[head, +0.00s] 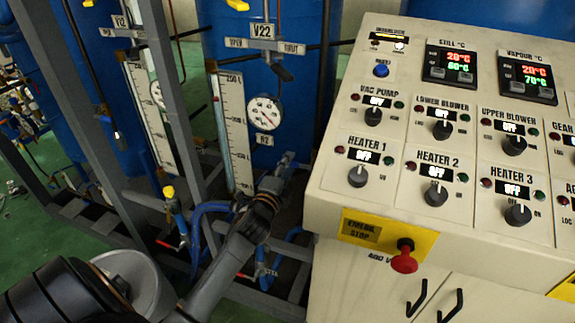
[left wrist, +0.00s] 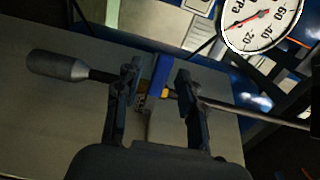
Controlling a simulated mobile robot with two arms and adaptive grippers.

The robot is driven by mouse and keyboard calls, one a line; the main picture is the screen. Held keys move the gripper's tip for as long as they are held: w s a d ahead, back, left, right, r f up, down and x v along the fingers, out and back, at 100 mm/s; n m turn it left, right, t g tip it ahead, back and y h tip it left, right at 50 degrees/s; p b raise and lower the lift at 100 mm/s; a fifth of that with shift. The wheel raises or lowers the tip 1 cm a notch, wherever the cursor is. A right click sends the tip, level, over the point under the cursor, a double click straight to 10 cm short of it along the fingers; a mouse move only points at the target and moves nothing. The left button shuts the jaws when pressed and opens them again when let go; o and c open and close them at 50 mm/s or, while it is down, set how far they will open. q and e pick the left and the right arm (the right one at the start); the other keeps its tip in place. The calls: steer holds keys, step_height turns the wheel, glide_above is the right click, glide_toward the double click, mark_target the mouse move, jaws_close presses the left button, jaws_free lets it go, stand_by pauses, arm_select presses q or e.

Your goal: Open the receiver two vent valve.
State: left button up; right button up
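The V22 label (head: 262,31) is on the right blue receiver tank in the head view, with OPEN and SHUT tags on either side. A dark lever grip (head: 283,72) hangs just below it. My left gripper (head: 282,180) is low in front of that tank, well below the label and beside the console. In the left wrist view my left gripper (left wrist: 158,84) has its fingers apart. A thin rod with a grey grip (left wrist: 58,65) runs across behind the fingers, and a blue strip shows in the gap. I cannot tell whether the fingers touch the rod. My right gripper is out of view.
A round gauge (head: 264,113) and a tall level scale (head: 234,135) are on the tank above my gripper. The control console (head: 330,185) with a red emergency stop (head: 404,257) stands close on the right. Grey frame posts (head: 163,80) and blue hoses (head: 200,215) are on the left.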

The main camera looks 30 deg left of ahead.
arm_select(q)
jaws_close()
stand_by(0.4)
